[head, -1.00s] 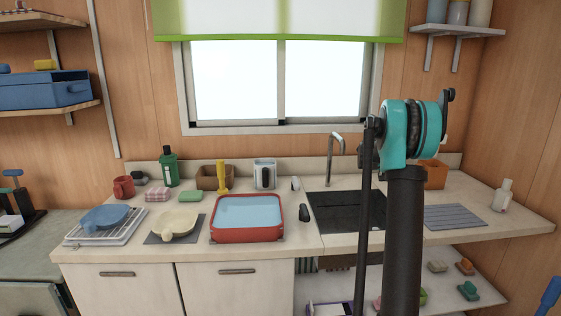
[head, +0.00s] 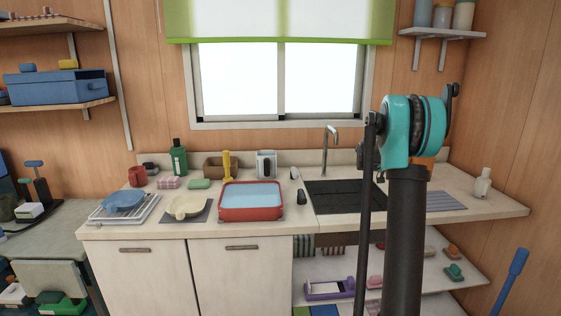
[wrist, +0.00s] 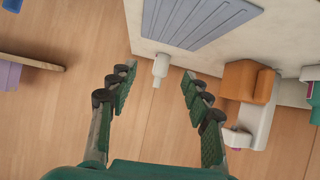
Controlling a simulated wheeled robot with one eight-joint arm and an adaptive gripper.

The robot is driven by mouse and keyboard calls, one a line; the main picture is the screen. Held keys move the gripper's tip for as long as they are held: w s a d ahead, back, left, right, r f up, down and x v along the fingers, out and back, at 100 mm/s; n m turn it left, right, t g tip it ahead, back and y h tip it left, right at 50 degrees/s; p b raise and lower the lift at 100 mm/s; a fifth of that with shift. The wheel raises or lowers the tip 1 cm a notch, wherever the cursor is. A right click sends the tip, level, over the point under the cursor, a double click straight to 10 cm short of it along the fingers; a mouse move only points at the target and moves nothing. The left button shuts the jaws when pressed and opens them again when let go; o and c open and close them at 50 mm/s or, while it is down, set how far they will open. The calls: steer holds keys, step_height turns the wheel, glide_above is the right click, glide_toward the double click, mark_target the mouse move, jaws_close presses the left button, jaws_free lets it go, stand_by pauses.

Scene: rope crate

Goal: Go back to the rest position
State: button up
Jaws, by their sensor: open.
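My gripper (wrist: 158,92) shows in the wrist view with its two green-padded fingers spread apart and nothing between them. Past the fingertips, a white bottle (wrist: 161,67) stands near the edge of the counter (wrist: 145,35); it also shows at the right end of the counter in the head view (head: 482,183). The gripper is apart from the bottle. In the head view my arm rises in front of the counter on the right, and my gripper is out of that view.
A grey ribbed mat (wrist: 195,20) lies near the bottle. An open shelf (head: 420,285) with several small items is below. Wooden floor shows in the wrist view.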

steer(key=s+a+f+n+t+y, duration=0.1)
steer(key=s+a+f+n+y, duration=0.3)
steer(key=s+a, duration=0.7)
steer(key=s+a+f+n+t+y, duration=0.1)
steer(key=s+a+f+n+y, duration=0.3)
steer(key=s+a, duration=0.7)
steer(key=s+a+f+n+t+y, duration=0.1)
steer(key=s+a+f+n+y, duration=0.2)
steer(key=s+a+f+n, duration=0.5)
steer(key=s+a+f, duration=0.3)
steer(key=s+a, duration=0.1)
steer(key=s, duration=0.5)
steer(key=shift+y, duration=0.4)
